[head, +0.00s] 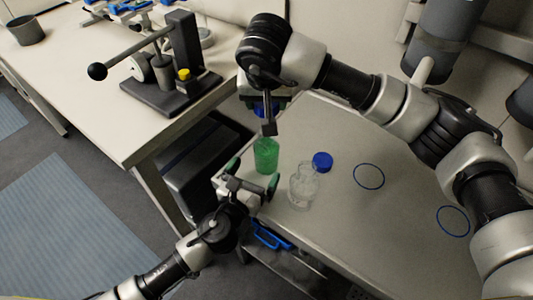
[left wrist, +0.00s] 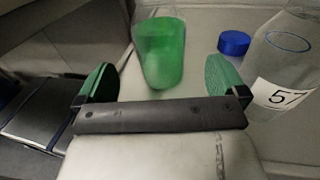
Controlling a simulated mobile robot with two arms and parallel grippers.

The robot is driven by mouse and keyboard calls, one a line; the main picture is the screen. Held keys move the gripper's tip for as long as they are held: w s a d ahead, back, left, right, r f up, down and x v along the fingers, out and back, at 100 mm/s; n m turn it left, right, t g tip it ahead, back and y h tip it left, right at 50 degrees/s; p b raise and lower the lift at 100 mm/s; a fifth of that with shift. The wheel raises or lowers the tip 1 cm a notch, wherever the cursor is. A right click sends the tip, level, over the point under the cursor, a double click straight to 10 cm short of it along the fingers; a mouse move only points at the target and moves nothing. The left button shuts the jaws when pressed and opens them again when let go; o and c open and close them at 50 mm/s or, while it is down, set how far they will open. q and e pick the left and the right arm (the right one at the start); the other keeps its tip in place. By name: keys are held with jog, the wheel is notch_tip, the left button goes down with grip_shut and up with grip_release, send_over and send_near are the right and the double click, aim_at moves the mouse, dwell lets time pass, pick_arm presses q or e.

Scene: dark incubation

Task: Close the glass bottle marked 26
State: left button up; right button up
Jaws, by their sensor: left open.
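A green bottle (head: 266,155) stands upright on the bench near its left edge, with no cap seen on it. It also shows in the left wrist view (left wrist: 160,52), ahead and between the fingers. No number is readable on it. My left gripper (head: 252,177) is open, its green fingertips apart just short of the bottle. My right gripper (head: 268,127) points down above the green bottle, with a blue cap (head: 260,108) at its fingers, partly hidden by the near finger. The number 26 is not visible anywhere.
A clear bottle (head: 302,188) marked 57 stands open close to the right of the green one. A loose blue cap (head: 322,161) lies beside it. Two blue rings (head: 368,177) mark the bench, which is clear there. A lever press (head: 172,75) stands on the other table.

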aim_at(261, 162)
pick_arm(q)
jog(key=x, duration=0.6)
jog(key=shift+w+d, duration=0.1)
jog(key=shift+w, duration=0.15)
jog(key=c, duration=1.3)
jog(key=shift+c, duration=0.3)
pick_arm(e)
jog(key=shift+f, duration=2.5)
